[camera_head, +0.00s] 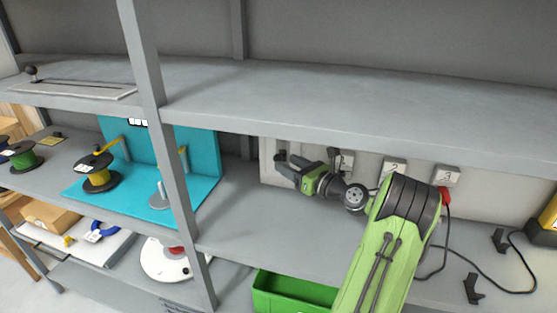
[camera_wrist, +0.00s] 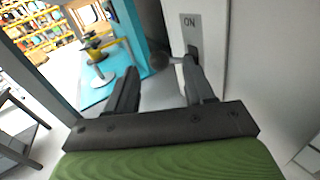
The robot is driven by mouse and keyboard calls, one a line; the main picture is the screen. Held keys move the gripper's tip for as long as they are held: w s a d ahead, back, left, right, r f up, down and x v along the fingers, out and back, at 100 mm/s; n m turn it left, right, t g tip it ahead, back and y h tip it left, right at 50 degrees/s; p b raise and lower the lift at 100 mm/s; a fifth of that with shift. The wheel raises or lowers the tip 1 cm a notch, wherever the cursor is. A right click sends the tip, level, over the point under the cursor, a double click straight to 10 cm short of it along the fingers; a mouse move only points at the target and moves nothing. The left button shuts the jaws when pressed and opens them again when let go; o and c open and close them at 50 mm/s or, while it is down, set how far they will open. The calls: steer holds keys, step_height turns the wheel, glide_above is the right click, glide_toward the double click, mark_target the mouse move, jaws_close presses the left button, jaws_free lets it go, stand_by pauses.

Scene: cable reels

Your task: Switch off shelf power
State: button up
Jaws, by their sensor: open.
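A white panel (camera_head: 268,160) stands against the back of the middle shelf bay. In the wrist view its face (camera_wrist: 205,30) carries an upside-down "ON" label (camera_wrist: 190,21) with a dark slot below. A lever with a dark round knob (camera_wrist: 159,61) sticks out from the panel near the slot. My gripper (camera_head: 290,165) is at the panel's left end; its fingers are spread in the wrist view (camera_wrist: 160,68). The knob appears between the fingertips, the right finger close to the panel. Whether either finger touches the lever cannot be told.
Numbered sockets (camera_head: 393,170) line the panel to the right, one with a red plug (camera_head: 445,194) and black cable. A green bin (camera_head: 290,292) sits below my arm.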

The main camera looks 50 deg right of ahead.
mark_target(278, 159)
steer(key=w, duration=0.5)
steer(key=shift+c, duration=0.5)
jaws_close()
